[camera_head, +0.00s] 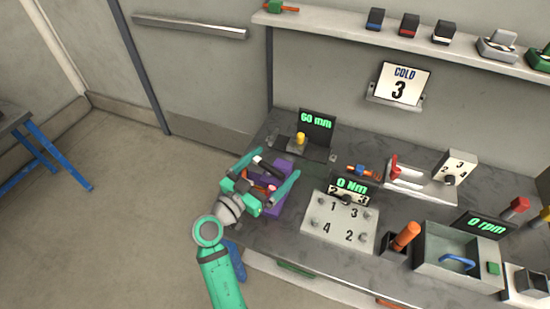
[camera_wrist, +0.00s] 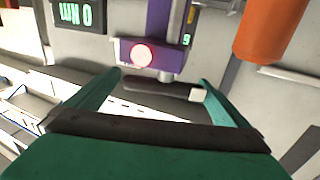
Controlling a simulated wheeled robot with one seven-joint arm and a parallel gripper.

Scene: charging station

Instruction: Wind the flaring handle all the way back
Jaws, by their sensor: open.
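The flaring handle is a dark bar with a pale end. In the wrist view this handle (camera_wrist: 155,88) lies crosswise between my fingertips, its pale end close to the right finger. In the head view the handle (camera_head: 273,169) slants above the purple flaring tool (camera_head: 300,168). The tool's purple body also shows in the wrist view (camera_wrist: 163,58), with a glowing red-pink round spot on it. My gripper (camera_head: 277,167) is open around the handle, with fingers at both its ends; it also shows in the wrist view (camera_wrist: 160,78). I cannot tell whether a finger touches the handle.
A "60 mm" display (camera_head: 317,122) stands behind the tool. A numbered grey block (camera_head: 340,222) and a "0 Nm" display (camera_head: 350,187) are to the right. An orange cylinder (camera_head: 403,237) stands farther right.

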